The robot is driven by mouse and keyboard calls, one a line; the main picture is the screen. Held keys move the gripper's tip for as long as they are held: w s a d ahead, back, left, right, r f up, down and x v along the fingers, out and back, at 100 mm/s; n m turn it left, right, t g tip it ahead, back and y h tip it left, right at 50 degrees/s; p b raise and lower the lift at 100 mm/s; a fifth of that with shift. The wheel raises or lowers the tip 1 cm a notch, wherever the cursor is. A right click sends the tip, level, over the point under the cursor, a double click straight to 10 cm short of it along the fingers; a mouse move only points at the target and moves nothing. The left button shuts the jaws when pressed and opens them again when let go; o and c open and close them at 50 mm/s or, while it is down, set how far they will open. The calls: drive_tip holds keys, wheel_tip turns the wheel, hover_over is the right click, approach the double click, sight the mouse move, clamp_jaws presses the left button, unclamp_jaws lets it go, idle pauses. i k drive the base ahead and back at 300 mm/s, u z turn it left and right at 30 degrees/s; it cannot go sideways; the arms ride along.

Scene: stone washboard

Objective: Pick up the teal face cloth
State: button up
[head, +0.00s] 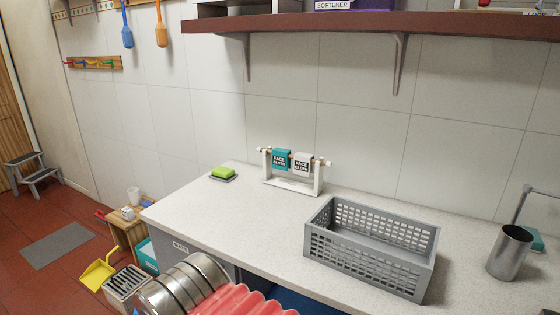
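The teal face cloth (281,158) hangs folded over the rail of a small white rack (291,185) at the back of the speckled counter, near the wall. It has a dark label reading "FACE CLOTH". A pale grey face cloth (303,164) with a similar label hangs on the same rail, just right of it. The teal cloth's back side is hidden. My gripper's fingers are not in view.
A grey perforated basket (371,268) stands right of the rack, towards the front. A green block on a dish (223,173) lies to the left. A metal cup (509,252) stands far right. A brown shelf (380,25) overhangs the counter. Bare counter (235,215) lies in front of the rack.

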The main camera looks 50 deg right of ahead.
sight(280, 160)
drive_tip(key=z, duration=0.05)
drive_tip(key=i, duration=1)
drive_tip(key=u, duration=0.05)
